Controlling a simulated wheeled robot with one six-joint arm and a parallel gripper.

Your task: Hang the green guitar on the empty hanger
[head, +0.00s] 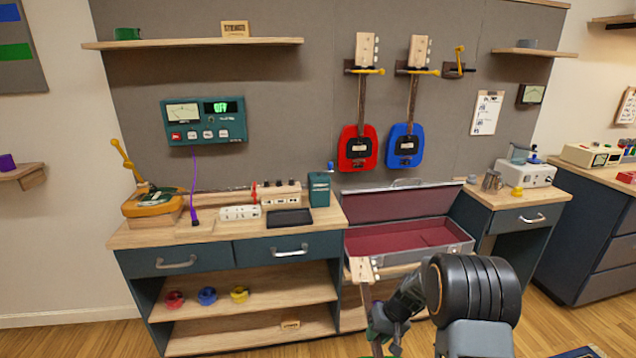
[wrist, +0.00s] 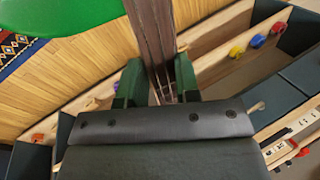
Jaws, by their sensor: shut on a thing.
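The green guitar shows in the head view as a pale headstock (head: 362,270) and a neck running down out of frame. In the wrist view its green body (wrist: 60,14) is at the top left and its dark neck (wrist: 152,32) runs between my fingers. My gripper (wrist: 158,82) is shut on the neck; it also shows in the head view (head: 384,326), low in front of the case. The empty hanger (head: 458,68) is on the grey wall, right of the two hung guitars, with its yellow lever raised.
A red guitar (head: 357,148) and a blue guitar (head: 405,146) hang on the wall with yellow levers across. Below them stands an open, red-lined case (head: 415,237). A workbench (head: 150,235) with tools is left; a small desk (head: 520,198) is right. A shelf (head: 540,52) is beside the hanger.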

